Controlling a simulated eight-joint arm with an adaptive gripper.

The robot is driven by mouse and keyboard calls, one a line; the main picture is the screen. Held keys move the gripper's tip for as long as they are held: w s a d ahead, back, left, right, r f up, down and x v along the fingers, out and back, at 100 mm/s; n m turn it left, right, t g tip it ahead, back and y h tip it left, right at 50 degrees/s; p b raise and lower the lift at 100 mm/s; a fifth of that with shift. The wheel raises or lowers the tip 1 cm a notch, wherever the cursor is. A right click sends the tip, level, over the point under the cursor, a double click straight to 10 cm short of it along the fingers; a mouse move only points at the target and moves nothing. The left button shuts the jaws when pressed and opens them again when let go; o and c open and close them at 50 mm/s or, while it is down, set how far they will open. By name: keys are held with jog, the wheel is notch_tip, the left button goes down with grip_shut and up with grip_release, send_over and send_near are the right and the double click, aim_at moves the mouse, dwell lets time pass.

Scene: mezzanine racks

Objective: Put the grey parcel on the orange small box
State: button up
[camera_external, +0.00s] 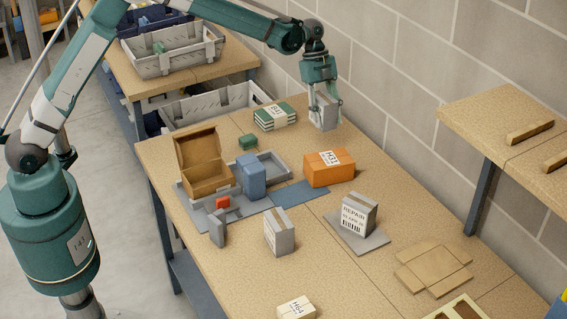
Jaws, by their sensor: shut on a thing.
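A grey parcel (328,117) is between the fingers of my gripper (323,103) at the far end of the table, close to the wall. My gripper points down and is shut on the parcel; its fingers hide part of it. I cannot tell whether the parcel touches the table or hangs just above it. The orange small box (317,174), with a white H31 label on top, stands on the table nearer the camera than the parcel. The top of the orange box is clear.
Left of the orange box are a green-and-white bundle (268,117), an open brown carton (197,147) and a blue box (257,178). A REPAIR box (355,217) and another grey box (272,236) stand nearer. A raised shelf (500,98) is at right.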

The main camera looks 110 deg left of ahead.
notch_tip(320, 180, up, 4)
send_over(336, 165)
jog(key=s+a, duration=0.1)
jog(key=shift+s+a+r, duration=0.1)
jog(key=shift+s+r, duration=0.05)
jog(key=shift+r, duration=0.05)
jog(key=shift+f, duration=3.15)
jog(key=shift+f, duration=1.9)
jog(key=shift+f, duration=0.1)
jog(key=o, duration=1)
jog(key=shift+o, duration=0.2)
